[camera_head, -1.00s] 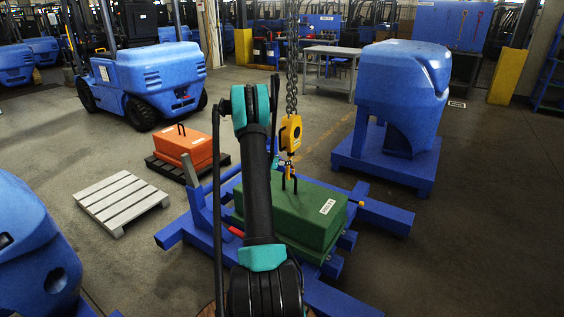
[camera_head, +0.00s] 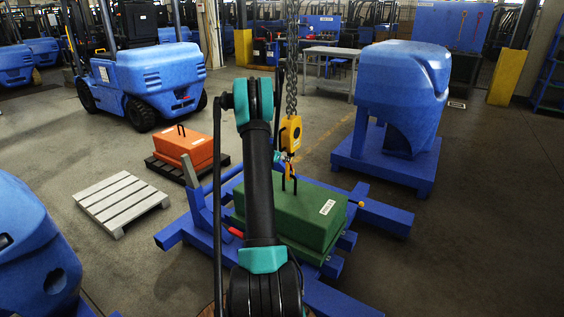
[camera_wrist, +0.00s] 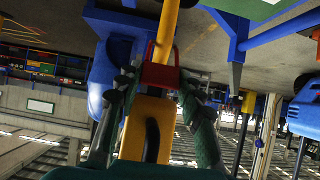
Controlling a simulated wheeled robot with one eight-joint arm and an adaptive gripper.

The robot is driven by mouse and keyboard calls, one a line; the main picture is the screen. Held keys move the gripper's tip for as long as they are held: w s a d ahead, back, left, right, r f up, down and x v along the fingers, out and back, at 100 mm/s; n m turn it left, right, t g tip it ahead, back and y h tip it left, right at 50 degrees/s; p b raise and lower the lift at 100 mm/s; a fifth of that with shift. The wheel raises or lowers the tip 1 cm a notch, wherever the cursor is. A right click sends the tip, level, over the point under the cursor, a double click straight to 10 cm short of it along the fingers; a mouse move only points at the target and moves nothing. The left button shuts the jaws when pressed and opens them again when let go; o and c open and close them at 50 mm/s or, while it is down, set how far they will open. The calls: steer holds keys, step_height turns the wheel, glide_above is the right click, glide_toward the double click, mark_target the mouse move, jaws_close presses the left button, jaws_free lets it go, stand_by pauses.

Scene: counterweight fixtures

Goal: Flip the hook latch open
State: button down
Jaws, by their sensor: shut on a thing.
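A yellow hoist hook block (camera_head: 290,132) hangs on a chain above a green counterweight (camera_head: 296,212). Its hook (camera_head: 290,168) is at the weight's black handle. The wrist view shows the yellow block (camera_wrist: 149,125) low in the middle, with the hook's yellow shank (camera_wrist: 166,32) running up. A red latch (camera_wrist: 160,76) lies across the hook between my fingers. My gripper (camera_wrist: 159,82) has its dark green fingers on both sides of the latch and is shut on it. In the head view my gripper is small beside the hook, partly hidden by my arm. The latch's exact angle is unclear.
The green weight rests on a blue frame (camera_head: 385,214). An orange weight (camera_head: 184,147) on a dark pallet and a grey pallet (camera_head: 122,202) lie to the left. A blue machine body (camera_head: 402,90) stands behind right, a blue forklift (camera_head: 160,75) behind left. Floor at right is clear.

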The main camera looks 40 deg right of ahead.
steer(key=shift+w+d+r+y, duration=0.1)
steer(key=shift+d+r+y, duration=0.15)
steer(key=shift+y, duration=0.35)
steer(key=shift+g, duration=0.3)
steer(key=c, duration=1)
jaws_free()
steer(key=shift+o, duration=0.2)
steer(key=v, duration=1.2)
